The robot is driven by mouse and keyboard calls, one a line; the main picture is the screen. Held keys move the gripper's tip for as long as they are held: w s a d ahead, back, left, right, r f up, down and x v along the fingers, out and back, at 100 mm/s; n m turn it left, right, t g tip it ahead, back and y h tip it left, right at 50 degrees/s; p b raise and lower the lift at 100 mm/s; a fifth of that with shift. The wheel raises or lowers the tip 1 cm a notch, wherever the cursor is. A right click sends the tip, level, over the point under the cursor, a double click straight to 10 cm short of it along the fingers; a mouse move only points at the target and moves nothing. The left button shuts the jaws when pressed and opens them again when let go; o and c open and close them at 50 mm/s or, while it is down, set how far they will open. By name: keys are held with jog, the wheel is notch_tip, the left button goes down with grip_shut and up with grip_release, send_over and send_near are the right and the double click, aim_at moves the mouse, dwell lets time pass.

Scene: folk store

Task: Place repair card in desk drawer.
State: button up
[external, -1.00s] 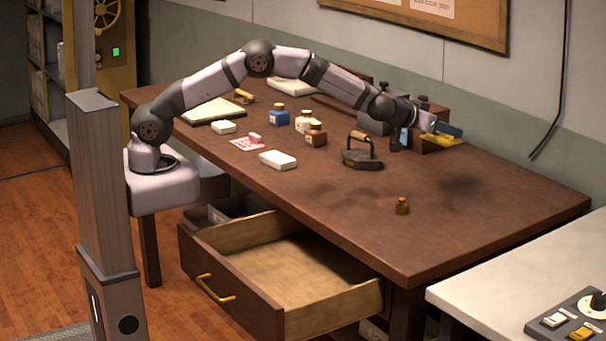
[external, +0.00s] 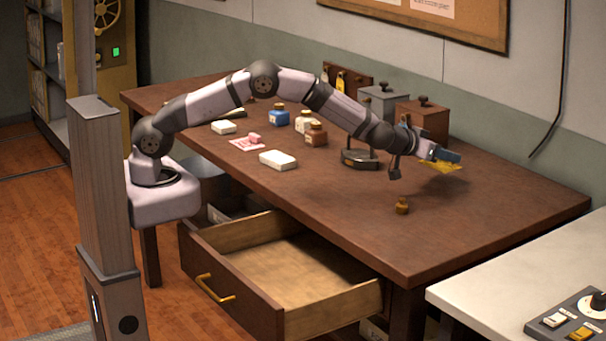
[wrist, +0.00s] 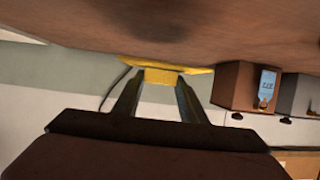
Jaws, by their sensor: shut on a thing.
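The desk drawer (external: 330,310) is pulled open at the front of the desk, below and left of my gripper. The part of its floor in view looks empty.
A flat iron (external: 360,159) stands under my forearm. Two boxes (external: 421,119) are at the back. The desk's front right is clear.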

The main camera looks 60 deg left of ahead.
aim_at(442, 183)
jog(key=shift+f+p, duration=0.4)
jog(key=shift+f, duration=2.05)
jog(key=shift+f, duration=0.2)
jog(key=o, duration=1)
jog(key=shift+f+b, duration=0.15)
jog(key=shift+b, duration=0.5)
jog(key=shift+v, duration=0.75)
jog(key=shift+o, duration=0.4)
jog(key=shift+b+v, duration=0.85)
jog(key=shift+v, duration=2.15)
